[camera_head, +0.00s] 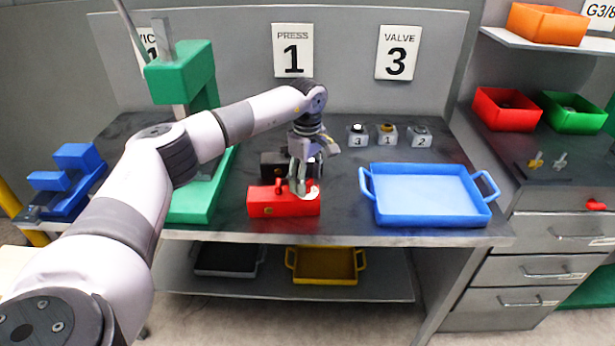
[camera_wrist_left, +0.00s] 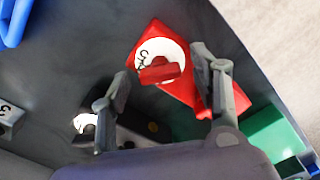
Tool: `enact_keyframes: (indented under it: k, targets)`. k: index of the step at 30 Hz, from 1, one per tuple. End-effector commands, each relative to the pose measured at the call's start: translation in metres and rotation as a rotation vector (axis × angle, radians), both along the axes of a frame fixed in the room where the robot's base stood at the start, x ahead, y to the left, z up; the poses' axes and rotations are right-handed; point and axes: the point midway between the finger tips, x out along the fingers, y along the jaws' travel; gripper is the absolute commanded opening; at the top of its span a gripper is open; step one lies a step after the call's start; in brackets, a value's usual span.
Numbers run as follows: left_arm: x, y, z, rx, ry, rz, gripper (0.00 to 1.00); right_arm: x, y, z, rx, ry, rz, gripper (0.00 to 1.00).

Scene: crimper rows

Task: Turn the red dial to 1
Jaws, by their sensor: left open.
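The red dial box (camera_head: 270,203) sits near the front edge of the bench, left of the blue tray. Its white dial face (camera_head: 313,190) is partly hidden by my gripper in the head view. In the left wrist view, the red dial knob (camera_wrist_left: 158,74) lies across the white face (camera_wrist_left: 173,49); dark digits show at its left side but are hard to read. My left gripper (camera_head: 298,188) is open, pointing down over the dial.
A black dial box (camera_head: 270,165) stands just behind the red one. A green press (camera_head: 190,205) is at left, a blue tray (camera_head: 425,220) at right. Numbered blocks (camera_head: 387,136) stand at the back. The bench between tray and dial boxes is clear.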

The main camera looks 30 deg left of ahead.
Motion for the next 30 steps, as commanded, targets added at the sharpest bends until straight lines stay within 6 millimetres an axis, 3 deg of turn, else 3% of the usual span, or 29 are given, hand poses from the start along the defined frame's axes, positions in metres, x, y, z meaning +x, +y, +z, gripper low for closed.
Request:
enact_keyframes:
  k: [5,24,30]
  targets:
    - [0.0001,-0.0001,0.0002,0.0,0.0,0.0,0.51,-0.0002,0.0003,-0.0001,0.0,0.0,0.0,0.53]
    - [0.0001,-0.0001,0.0007,0.0,0.0,0.0,0.09,-0.0003,0.0039,-0.0001,0.005,0.0,-0.001,0.53]
    - [0.0002,-0.0001,0.0008,0.0,0.0,0.012,0.09,-0.0003,0.0039,0.0,0.005,0.0,-0.001,0.53]
